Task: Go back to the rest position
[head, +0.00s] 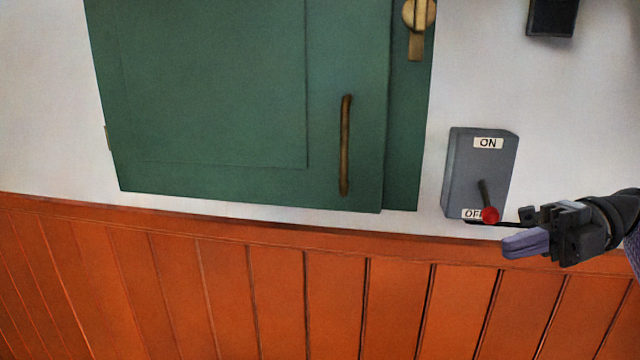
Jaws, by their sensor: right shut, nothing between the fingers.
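My right gripper (508,243) comes in from the right edge, with dark housing and purple-grey fingers. It is shut and empty, pointing left, just below and right of a grey switch box (465,170) on the wall. The box has an ON label at the top and an OFF label at the bottom. Its lever with a red knob (490,215) points down to the OFF label, which the knob partly covers. In the picture the gripper lies close to the knob; I cannot tell whether they touch. My left gripper is not in view.
A green cabinet (215,90) with a vertical brass handle (345,145) fills the upper left. A brass latch (416,30) sits at its upper right. A dark box (552,16) is at the top right. Orange wood panelling (220,290) covers the lower wall.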

